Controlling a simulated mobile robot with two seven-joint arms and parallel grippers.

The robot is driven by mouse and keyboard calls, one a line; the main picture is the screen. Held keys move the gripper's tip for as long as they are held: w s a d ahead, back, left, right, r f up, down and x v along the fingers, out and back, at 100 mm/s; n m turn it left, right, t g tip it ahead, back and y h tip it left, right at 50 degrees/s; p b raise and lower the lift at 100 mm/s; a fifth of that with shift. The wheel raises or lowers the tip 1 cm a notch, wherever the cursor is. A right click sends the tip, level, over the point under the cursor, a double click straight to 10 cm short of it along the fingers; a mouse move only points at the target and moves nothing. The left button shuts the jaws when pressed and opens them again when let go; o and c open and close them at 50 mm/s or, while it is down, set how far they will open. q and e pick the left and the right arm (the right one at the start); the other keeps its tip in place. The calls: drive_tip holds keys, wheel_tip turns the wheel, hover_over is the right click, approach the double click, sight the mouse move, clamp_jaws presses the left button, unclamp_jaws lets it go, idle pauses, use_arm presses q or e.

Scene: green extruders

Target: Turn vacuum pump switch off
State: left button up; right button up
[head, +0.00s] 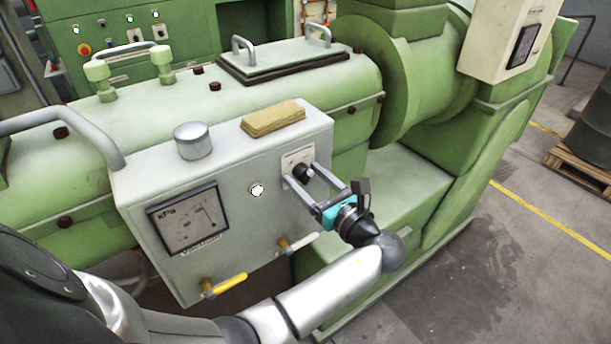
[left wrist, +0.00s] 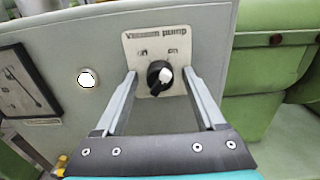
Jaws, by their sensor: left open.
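The vacuum pump switch (head: 303,171) is a black rotary knob on a light label plate on the front of the grey box. It also shows in the left wrist view (left wrist: 158,77), under the words "Vacuum pump", with a label at upper left and "on" at upper right. Its white mark faces up and right, towards "on". My left gripper (head: 301,174) is open, its fingers on either side of the knob; in the left wrist view the fingertips (left wrist: 160,74) flank it with small gaps. My right gripper is not in view.
A white lamp (head: 257,190) and a vacuum gauge (head: 185,222) sit left of the switch. A yellow-handled valve (head: 226,285) and a white-handled valve (head: 298,243) stick out below. A sponge-like block (head: 273,119) and a grey cap (head: 192,141) are on top of the box.

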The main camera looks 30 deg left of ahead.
use_arm(q)
drive_tip(key=shift+c, duration=0.4)
clamp_jaws()
drive_tip(key=shift+n, duration=0.3)
drive_tip(key=n, duration=0.2)
drive_tip(key=shift+n, duration=0.4)
drive_tip(key=n+b, duration=0.1)
drive_tip(key=n, duration=0.2)
drive_tip(key=shift+n, duration=0.3)
drive_tip(key=n+b, duration=0.2)
drive_tip(key=n, duration=0.1)
drive_tip(key=shift+n+b, duration=1.05)
drive_tip(key=shift+n, duration=0.75)
drive_tip(key=shift+w+r+n, duration=0.1)
drive_tip(key=shift+n, duration=0.2)
